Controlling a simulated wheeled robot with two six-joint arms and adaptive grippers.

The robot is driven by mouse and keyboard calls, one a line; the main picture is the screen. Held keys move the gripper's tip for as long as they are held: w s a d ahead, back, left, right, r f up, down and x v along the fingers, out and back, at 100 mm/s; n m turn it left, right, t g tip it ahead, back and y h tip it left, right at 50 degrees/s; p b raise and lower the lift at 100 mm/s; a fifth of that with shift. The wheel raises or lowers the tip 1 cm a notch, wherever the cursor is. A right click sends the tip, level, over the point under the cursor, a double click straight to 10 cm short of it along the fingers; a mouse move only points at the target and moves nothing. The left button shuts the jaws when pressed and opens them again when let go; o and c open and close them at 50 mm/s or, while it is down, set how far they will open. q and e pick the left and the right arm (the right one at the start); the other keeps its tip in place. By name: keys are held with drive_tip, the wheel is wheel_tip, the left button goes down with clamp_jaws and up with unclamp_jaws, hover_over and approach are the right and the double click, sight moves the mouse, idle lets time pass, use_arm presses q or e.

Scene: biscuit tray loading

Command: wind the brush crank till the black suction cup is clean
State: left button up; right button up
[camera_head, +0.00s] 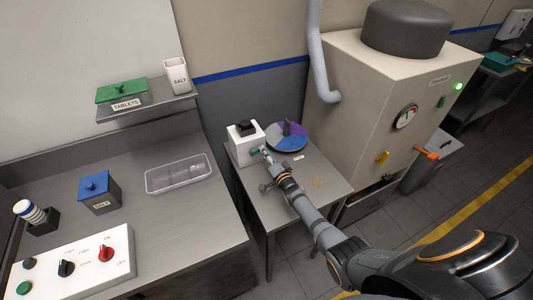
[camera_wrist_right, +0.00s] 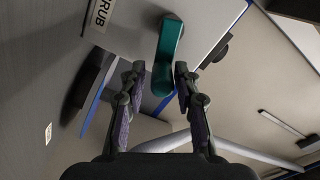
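A white box (camera_head: 243,149) stands on the small metal table, with a black block-like part (camera_head: 246,128) on top. A teal crank handle (camera_head: 255,151) is on its side; I cannot tell whether the black part is the suction cup or how clean it is. In the right wrist view the box (camera_wrist_right: 150,25) carries a label ending in "RUB", and the teal handle (camera_wrist_right: 168,50) reaches down between my fingertips. My right gripper (camera_head: 268,158) is open, its fingers (camera_wrist_right: 160,72) on either side of the handle's end with gaps showing. My left gripper is out of view.
A round disc (camera_head: 298,141) with purple, blue and grey sectors stands right of the box. A large beige machine (camera_head: 365,85) stands behind right. A clear tray (camera_head: 178,175) sits on the left counter.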

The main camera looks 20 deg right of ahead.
drive_tip(key=shift+o, duration=0.8)
drive_tip(key=shift+r, duration=0.1)
drive_tip(key=s, duration=1.2)
drive_tip(key=shift+d, duration=0.2)
